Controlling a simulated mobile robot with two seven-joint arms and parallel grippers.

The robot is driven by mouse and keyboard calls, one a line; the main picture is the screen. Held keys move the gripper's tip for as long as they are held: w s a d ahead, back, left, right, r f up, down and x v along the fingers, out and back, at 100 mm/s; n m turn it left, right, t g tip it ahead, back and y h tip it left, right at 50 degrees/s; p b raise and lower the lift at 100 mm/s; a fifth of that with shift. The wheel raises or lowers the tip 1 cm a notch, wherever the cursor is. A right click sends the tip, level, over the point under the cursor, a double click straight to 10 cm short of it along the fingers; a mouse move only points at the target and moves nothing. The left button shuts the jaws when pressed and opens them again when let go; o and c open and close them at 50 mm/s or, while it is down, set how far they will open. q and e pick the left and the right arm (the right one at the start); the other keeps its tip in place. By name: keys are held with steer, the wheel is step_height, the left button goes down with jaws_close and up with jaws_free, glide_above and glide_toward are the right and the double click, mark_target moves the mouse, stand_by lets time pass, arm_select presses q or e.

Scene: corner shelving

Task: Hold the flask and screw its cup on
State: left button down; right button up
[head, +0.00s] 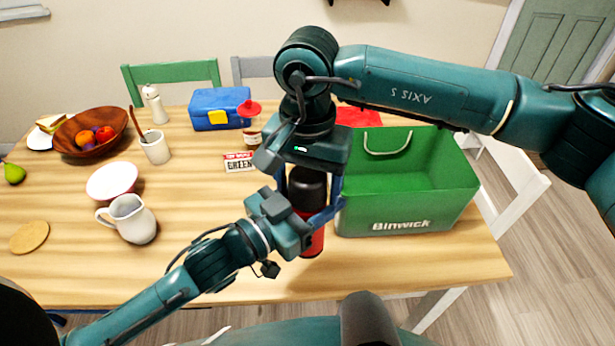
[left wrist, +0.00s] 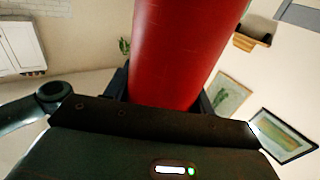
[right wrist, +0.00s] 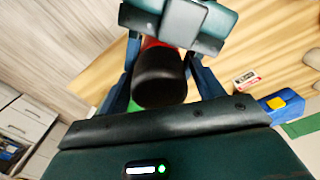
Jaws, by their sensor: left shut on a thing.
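The red flask (head: 314,243) stands upright at the front edge of the table, and its red body also fills the upper middle of the left wrist view (left wrist: 185,50). My left gripper (head: 307,228) is shut on the flask's body from the left; its fingertips are mostly hidden. The black cup (head: 307,187) is on top of the flask; whether its thread is engaged is hidden. My right gripper (right wrist: 165,82) points down from above, with its blue fingers on either side of the cup. Narrow gaps show between fingers and cup, so it looks open.
A green Binwick bag (head: 405,205) stands close right of the flask. A white jug (head: 131,220), bowl (head: 112,180) and mug (head: 155,148) stand left. A blue lunchbox (head: 217,108) and a bottle with a red top (head: 251,128) are behind. The front left of the table is mostly clear.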

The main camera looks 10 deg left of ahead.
steer(key=c, duration=0.9)
steer(key=m, duration=0.8)
steer(key=shift+m, duration=0.4)
steer(key=m, duration=0.7)
steer(key=shift+m, duration=0.4)
steer(key=o, duration=1.1)
steer(key=shift+c, duration=0.2)
steer(key=shift+s, duration=0.1)
steer(key=shift+s, duration=0.1)
